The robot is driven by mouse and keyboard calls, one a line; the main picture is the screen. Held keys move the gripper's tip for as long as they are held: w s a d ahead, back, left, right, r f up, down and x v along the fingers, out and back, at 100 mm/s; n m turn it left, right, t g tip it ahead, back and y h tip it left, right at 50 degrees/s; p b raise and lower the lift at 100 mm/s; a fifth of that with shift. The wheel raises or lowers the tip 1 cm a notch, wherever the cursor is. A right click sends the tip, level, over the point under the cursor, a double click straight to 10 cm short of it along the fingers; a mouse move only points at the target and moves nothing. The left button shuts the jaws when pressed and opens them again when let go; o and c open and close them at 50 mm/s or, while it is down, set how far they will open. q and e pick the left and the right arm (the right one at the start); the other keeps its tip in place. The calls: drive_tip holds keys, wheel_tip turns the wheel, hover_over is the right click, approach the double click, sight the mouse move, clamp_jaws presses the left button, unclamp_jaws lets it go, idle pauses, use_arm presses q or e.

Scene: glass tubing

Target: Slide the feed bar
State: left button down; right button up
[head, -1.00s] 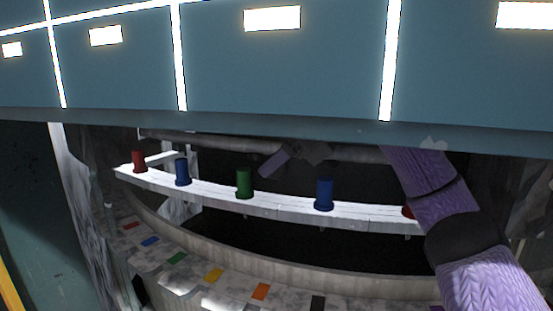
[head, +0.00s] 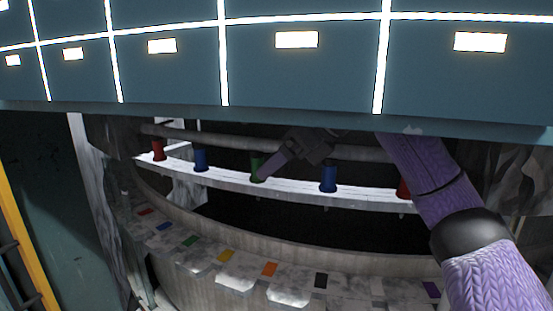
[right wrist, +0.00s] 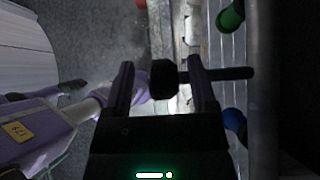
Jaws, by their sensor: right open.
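I cannot clearly single out the feed bar. A dark bar with a thick black knob (right wrist: 164,77) at its left end shows in the right wrist view. In the head view, my right gripper (head: 276,160) reaches under the teal panel, beside the green cylinder (head: 256,169) on a pale curved rail (head: 290,191). The gripper partly overlaps that cylinder in the picture. In the right wrist view, my right gripper (right wrist: 163,85) is open, with the black knob between its fingers. I cannot tell whether they touch it. My left gripper is not clearly visible.
The rail also carries a red cylinder (head: 158,150) and blue cylinders (head: 200,160) (head: 328,178). The teal panel (head: 300,75) overhangs the rail. A yellow post (head: 25,240) stands at left.

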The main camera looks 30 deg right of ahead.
drive_tip(key=v, duration=1)
